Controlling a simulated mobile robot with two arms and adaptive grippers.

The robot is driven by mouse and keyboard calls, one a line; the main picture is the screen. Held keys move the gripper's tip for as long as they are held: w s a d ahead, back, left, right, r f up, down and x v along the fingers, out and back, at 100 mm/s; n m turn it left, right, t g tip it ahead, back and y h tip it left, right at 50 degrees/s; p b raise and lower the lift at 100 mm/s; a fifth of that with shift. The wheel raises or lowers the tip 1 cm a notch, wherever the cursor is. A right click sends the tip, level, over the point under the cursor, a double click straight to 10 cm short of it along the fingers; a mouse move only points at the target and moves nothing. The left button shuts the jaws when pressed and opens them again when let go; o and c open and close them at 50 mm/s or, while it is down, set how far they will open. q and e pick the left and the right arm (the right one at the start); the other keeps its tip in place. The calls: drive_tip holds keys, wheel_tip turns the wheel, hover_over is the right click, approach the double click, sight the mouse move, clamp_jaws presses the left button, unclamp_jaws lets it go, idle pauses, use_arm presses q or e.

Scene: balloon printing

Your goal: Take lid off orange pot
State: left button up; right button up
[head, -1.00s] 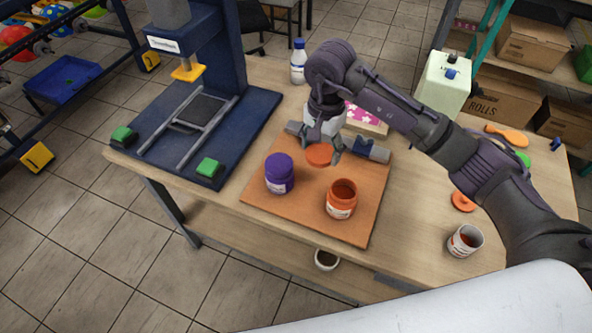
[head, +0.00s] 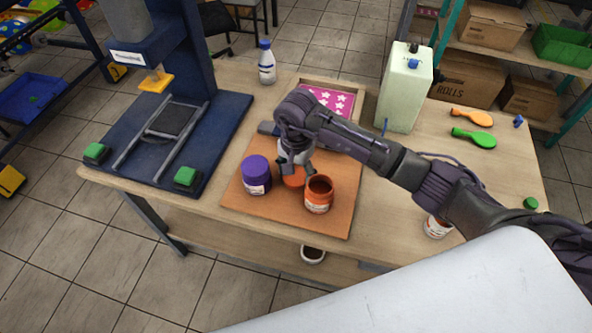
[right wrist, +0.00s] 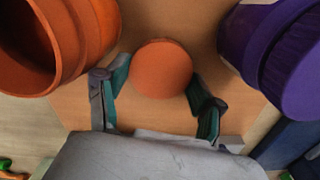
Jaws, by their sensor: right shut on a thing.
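The orange pot (head: 319,196) stands upright and open on the brown board (head: 340,222), with dark orange contents showing. Its mouth also shows at the upper left of the right wrist view (right wrist: 60,40). My right gripper (head: 294,168) is shut on the round orange lid (head: 293,178), between the orange pot and the purple pot (head: 256,176). In the right wrist view the lid (right wrist: 162,68) sits between my fingertips. It is low over the board; I cannot tell whether it touches. My left gripper is not in view.
A blue press (head: 180,130) stands at the left of the table.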

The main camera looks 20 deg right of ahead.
sight(296, 175)
drive_tip(key=shift+f, duration=0.15)
drive_tip(key=o, duration=1)
drive_tip(key=shift+r, duration=0.2)
drive_tip(key=shift+w+r, duration=0.1)
drive_tip(key=shift+r, duration=0.2)
wheel_tip(296, 175, up, 11)
drive_tip(key=b, duration=0.2)
drive_tip(key=shift+r, duration=0.2)
